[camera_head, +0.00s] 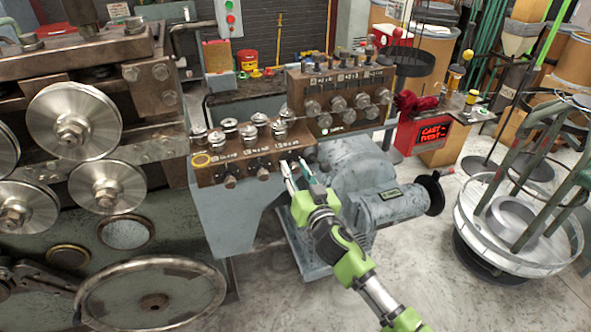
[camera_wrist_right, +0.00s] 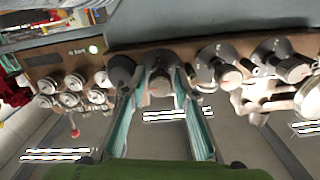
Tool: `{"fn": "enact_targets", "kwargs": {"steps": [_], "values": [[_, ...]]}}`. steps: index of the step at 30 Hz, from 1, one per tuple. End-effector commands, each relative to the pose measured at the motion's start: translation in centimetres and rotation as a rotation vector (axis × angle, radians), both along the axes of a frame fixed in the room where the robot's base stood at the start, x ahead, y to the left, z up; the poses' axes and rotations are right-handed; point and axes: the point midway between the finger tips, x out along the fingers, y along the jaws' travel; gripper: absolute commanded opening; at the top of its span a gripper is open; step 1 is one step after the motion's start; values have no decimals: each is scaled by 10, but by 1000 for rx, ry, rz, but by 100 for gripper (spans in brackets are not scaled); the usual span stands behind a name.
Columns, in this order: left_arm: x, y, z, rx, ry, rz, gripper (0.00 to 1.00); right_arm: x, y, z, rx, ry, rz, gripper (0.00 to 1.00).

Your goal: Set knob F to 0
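My right gripper (camera_head: 294,166) is at the right end of the brown near control panel (camera_head: 232,170), which carries a row of small front knobs and larger metal ones above. Its two fingers are apart. In the right wrist view the gripper (camera_wrist_right: 164,72) has a finger on either side of a dark knob with a pale round end (camera_wrist_right: 160,86). I cannot tell whether the fingers touch it. The label letters are too small to read, so I cannot tell which knob is F. My left gripper is not in view.
A second knob panel (camera_head: 342,101) stands behind to the right. Large metal rollers (camera_head: 73,121) are at left. A red display box (camera_head: 430,135) and a round wire stand (camera_head: 520,245) are at right.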

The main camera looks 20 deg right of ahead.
Motion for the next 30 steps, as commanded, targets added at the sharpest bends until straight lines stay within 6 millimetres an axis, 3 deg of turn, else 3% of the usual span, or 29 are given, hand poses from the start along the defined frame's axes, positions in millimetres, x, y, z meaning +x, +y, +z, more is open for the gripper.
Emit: {"fn": "enact_targets", "kwargs": {"steps": [3, 6, 19, 30], "values": [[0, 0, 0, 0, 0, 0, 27, 0, 0, 0, 0, 0, 0, 25], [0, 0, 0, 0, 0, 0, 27, 0, 0, 0, 0, 0, 0, 0], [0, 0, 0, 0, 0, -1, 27, -1, 0, 0, -58, -2, 0, 0], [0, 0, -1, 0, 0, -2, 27, 0, 0, 0, -335, -13, 0, 0]]}}
